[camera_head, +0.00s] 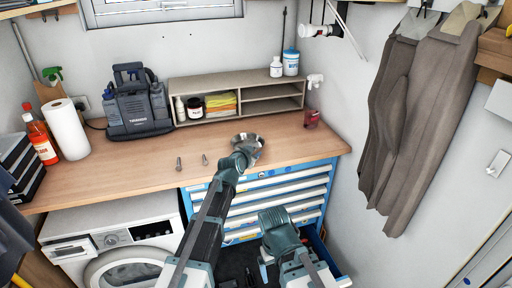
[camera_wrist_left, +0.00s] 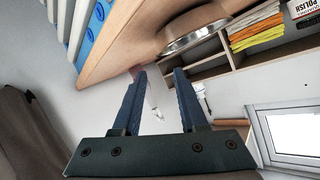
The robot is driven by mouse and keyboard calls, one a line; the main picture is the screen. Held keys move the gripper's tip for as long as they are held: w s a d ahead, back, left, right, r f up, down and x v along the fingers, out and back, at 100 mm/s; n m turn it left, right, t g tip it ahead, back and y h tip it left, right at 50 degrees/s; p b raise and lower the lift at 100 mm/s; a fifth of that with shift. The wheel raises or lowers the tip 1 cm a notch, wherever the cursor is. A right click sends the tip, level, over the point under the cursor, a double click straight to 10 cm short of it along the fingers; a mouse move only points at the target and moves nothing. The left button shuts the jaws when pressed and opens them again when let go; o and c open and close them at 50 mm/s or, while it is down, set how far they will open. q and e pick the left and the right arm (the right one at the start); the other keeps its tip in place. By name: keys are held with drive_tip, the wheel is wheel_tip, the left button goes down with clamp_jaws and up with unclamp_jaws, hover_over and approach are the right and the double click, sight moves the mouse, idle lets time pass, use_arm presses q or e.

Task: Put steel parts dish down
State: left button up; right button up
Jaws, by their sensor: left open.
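The steel parts dish (camera_head: 257,142) sits on the wooden workbench (camera_head: 300,138) near its front right part, partly hidden behind my left gripper (camera_head: 246,148) in the head view. In the left wrist view the dish (camera_wrist_left: 195,28) shows as a shiny round rim on the wood, beyond the fingertips. My left gripper (camera_wrist_left: 159,72) is open, with nothing between its fingers. My right gripper (camera_head: 265,265) is low in front of the blue tool chest (camera_head: 285,183), by an open drawer (camera_head: 320,250). Its fingers are mostly hidden by the arm.
Two bolts (camera_head: 179,163) (camera_head: 205,159) stand left of the dish. A low shelf (camera_head: 255,105) with jars and cloths is behind it. A red-labelled container (camera_head: 311,118) is at the back right. A grey machine (camera_head: 137,108) and paper roll (camera_head: 67,130) are at left.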

use_arm(q)
drive_tip(key=shift+s, duration=0.1)
drive_tip(key=s+d+f+g, duration=0.1)
drive_tip(key=s+f+g, duration=0.25)
drive_tip(key=s, duration=0.45)
drive_tip(key=s+d+f+g, duration=0.25)
drive_tip(key=s+f, duration=0.25)
drive_tip(key=s, duration=0.3)
drive_tip(key=s+a+f+n+g+y, duration=0.2)
drive_tip(key=s+a+g, duration=0.1)
drive_tip(key=s, duration=0.9)
drive_tip(key=s+a+f+n+g+y, duration=0.2)
drive_tip(key=s+a+f+g+y, duration=0.1)
drive_tip(key=s, duration=0.9)
drive_tip(key=shift+a+g, duration=0.6)
drive_tip(key=shift+g, duration=0.1)
